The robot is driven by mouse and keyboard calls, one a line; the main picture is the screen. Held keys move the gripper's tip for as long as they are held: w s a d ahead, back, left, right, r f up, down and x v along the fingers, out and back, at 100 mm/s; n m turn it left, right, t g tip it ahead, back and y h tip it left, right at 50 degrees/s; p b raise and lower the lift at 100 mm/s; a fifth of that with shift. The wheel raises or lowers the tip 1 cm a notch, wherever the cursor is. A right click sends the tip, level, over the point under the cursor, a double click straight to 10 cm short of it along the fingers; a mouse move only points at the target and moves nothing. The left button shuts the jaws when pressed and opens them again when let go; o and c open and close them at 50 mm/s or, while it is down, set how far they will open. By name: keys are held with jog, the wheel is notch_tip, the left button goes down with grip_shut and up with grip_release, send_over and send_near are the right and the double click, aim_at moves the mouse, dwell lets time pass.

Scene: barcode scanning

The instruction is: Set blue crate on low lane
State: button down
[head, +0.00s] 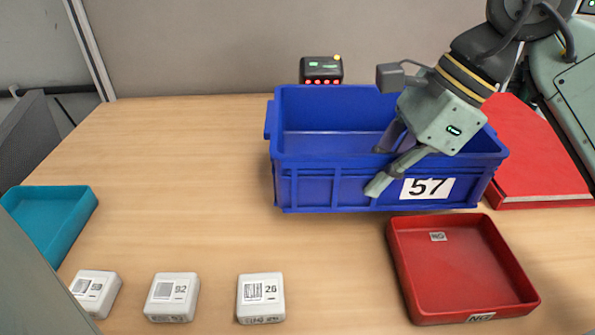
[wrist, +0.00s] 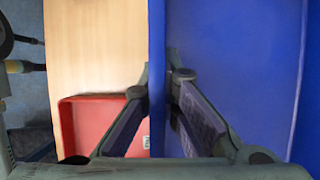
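The blue crate (head: 330,187) is an open box with a "57" label on its front wall. It is upright at the middle back of the wooden table; I cannot tell whether its base touches the table. My gripper (head: 379,167) straddles the crate's front wall, one finger outside left of the label and one inside. In the wrist view my gripper (wrist: 158,72) has the blue wall of the crate (wrist: 240,60) between its fingertips, which appear closed against both sides. The crate looks empty where its inside shows. I cannot identify a low lane in either view.
A red tray (head: 402,290) marked "NG" sits just in front of the crate. A thick red block (head: 535,160) lies to its right, and a small black box (head: 321,69) with lights stands behind. A teal tray (head: 48,220) and several white labelled boxes (head: 261,297) are left and front. The left-centre table is clear.

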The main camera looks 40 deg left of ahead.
aim_at(296, 166)
jog(key=s+a+p, duration=0.1)
jog(key=a, duration=0.2)
jog(key=s+a, duration=0.1)
jog(key=a, duration=0.3)
jog(key=s+a+p, duration=0.1)
jog(key=a, duration=0.2)
jog(key=shift+s+a+f+p, duration=0.3)
jog(key=shift+f, duration=0.1)
jog(key=p+x, duration=0.1)
jog(key=x, duration=0.1)
jog(key=shift+w+a+f, duration=0.1)
jog(key=shift+a+f, duration=0.05)
jog(key=shift+f, duration=0.8)
jog(key=shift+f, duration=0.25)
jog(key=c, duration=1.8)
grip_release()
jog(key=shift+r, duration=0.1)
jog(key=shift+r, duration=0.1)
